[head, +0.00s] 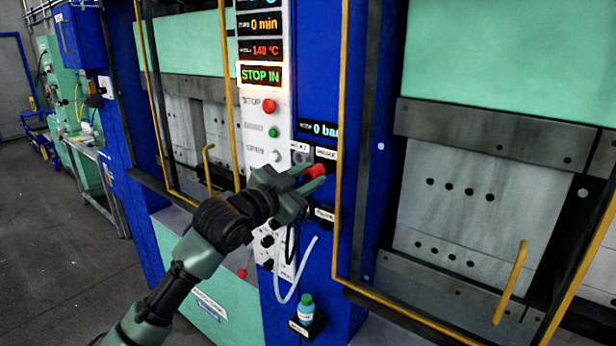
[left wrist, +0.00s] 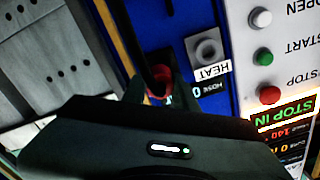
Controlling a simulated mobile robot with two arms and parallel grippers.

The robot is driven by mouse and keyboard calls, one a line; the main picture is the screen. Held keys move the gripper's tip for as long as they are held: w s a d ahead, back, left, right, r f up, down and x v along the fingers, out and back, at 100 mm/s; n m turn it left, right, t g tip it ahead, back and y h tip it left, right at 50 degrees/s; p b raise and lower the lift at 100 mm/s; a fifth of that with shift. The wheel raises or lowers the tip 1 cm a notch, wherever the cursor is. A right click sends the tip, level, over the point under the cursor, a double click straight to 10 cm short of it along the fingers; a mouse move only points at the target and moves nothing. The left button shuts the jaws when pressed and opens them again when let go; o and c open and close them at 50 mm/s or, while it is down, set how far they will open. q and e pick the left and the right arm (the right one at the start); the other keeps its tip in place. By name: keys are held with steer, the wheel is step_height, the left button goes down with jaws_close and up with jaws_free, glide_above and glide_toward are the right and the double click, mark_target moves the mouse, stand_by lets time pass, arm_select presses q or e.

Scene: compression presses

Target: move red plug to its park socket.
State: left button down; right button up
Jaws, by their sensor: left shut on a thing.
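The red plug (head: 316,171) is in the jaws of my left gripper (head: 312,179), in front of the blue panel right of the white control strip. In the left wrist view the red plug (left wrist: 159,84) shows between the two dark fingers, with a dark cable or stem rising from it. My left gripper (left wrist: 160,92) is shut on it. A grey round socket labelled HEAT (left wrist: 207,52) lies beside the plug, apart from it. Whether the plug touches a socket behind it is hidden by the gripper. My right gripper is in neither view.
The control strip has a red stop button (head: 269,105) and a green start button (head: 273,132). A yellow rail (head: 341,130) runs close right of the plug. A pale hose (head: 297,272) hangs below. A small bottle (head: 305,306) stands on a black ledge.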

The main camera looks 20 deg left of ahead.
mark_target(303, 180)
arm_select(q)
steer(key=shift+p+x, duration=0.45)
steer(key=shift+x, duration=0.85)
steer(key=c, duration=1)
jaws_free()
steer(key=shift+c, duration=0.2)
steer(key=shift+s+a+f, duration=0.1)
steer(key=shift+s, duration=0.15)
steer(key=b+v, duration=0.3)
steer(key=v, duration=0.4)
steer(key=shift+s+b, duration=0.15)
steer(key=shift+b, duration=0.2)
